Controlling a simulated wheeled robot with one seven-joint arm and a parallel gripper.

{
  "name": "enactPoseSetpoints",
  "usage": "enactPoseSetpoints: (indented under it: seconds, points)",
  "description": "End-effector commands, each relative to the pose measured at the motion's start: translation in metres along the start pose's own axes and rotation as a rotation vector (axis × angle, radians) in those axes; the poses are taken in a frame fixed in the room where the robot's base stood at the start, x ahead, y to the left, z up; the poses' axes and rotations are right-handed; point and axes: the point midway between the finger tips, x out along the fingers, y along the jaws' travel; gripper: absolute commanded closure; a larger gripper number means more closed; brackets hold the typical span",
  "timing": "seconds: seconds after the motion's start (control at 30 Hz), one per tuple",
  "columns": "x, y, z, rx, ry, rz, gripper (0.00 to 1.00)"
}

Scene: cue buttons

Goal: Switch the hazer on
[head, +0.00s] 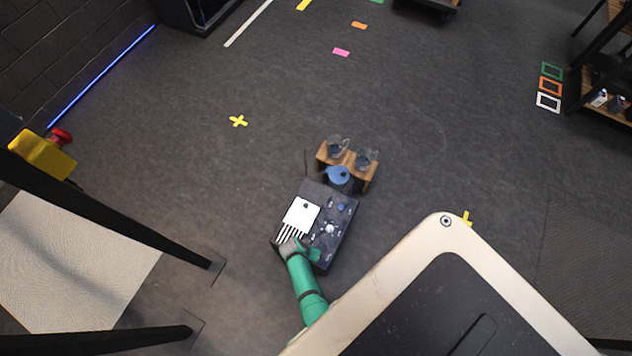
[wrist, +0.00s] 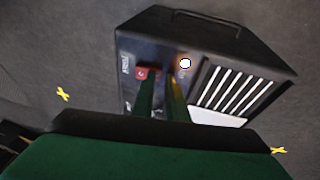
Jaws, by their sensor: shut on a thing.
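The hazer (head: 345,225) is a dark box on the floor with a white plate, a slotted white grille and a panel of small controls. It also shows in the wrist view (wrist: 190,30), with the grille at the right. A small red switch (wrist: 143,73) and a bright round white spot (wrist: 185,63) show on its face. My gripper (head: 312,250) is at the near end of the hazer. In the wrist view its green fingers (wrist: 161,85) reach onto the panel, close together and beside the red switch. They are shut on a small part there, mostly hidden by the fingers.
A wooden stand (head: 357,185) with two glass mugs (head: 337,147) and a blue pot (head: 339,177) is just beyond the hazer. A yellow cross (head: 238,121) marks the floor at the left. A shelf (head: 605,75) stands at the far right. Floor between is clear.

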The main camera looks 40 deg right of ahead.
Motion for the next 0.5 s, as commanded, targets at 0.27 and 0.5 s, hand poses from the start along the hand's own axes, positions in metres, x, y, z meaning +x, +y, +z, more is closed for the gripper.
enactPoseSetpoints:
  seconds: [0.27, 0.5]
  points:
    - [0.008, 0.018, 0.005, 0.006, -0.005, 0.010, 1.00]
    - [0.007, 0.028, 0.005, 0.003, -0.005, 0.011, 1.00]
